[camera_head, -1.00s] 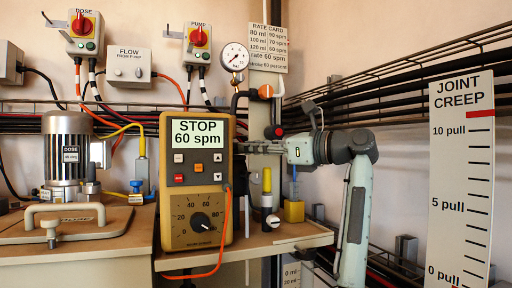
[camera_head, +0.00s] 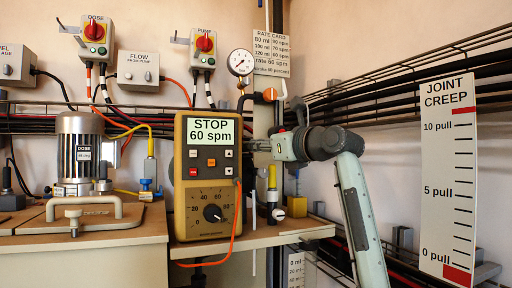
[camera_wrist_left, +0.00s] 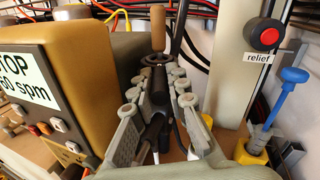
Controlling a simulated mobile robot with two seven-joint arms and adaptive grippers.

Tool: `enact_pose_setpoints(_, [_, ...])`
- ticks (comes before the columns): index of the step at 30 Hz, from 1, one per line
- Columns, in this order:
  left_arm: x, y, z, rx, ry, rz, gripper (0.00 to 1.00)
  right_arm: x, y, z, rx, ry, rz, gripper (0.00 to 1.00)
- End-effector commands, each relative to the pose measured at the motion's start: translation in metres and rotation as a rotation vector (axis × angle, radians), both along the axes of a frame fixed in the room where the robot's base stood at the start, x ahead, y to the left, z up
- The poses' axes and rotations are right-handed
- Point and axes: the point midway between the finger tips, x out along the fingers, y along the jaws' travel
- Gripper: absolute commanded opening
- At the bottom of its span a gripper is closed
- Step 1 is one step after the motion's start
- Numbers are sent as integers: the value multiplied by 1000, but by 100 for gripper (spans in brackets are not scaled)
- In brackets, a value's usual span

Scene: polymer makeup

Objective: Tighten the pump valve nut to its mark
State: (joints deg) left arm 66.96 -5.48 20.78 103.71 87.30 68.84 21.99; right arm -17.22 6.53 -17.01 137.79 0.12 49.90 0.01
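The pump (camera_head: 208,178) is a tan box with a display reading STOP 60 spm and a dial. My left gripper (camera_head: 256,146) is level with its right side, fingers pointing left toward the space by the pump. In the left wrist view my left gripper (camera_wrist_left: 160,82) is open, its grey fingers on either side of a black stem with a round black collar (camera_wrist_left: 155,60) and a tan handle (camera_wrist_left: 158,27). I cannot tell whether a finger touches it. I cannot make out which part is the valve nut, or its mark. My right gripper is not in view.
A red relief button (camera_wrist_left: 268,37) and a blue-handled valve on a yellow base (camera_wrist_left: 290,78) stand right of the gripper. A yellow-capped cylinder (camera_head: 272,178) stands below my arm. A pressure gauge (camera_head: 240,62) is above. The JOINT CREEP board (camera_head: 449,185) is at right.

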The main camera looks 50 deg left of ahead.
Motion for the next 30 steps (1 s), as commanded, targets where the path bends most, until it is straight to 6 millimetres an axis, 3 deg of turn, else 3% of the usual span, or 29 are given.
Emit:
enact_pose_setpoints(1, [0, 0, 0, 1, 1, -1, 22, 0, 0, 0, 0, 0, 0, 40])
enact_pose_setpoints(4, [0, 0, 0, 1, 1, 0, 35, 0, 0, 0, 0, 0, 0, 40])
enact_pose_setpoints(16, [1, -8, -1, -1, 1, 0, 35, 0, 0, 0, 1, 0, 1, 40])
enact_pose_setpoints(30, [4, -99, 0, -1, 1, -2, 35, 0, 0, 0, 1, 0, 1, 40])
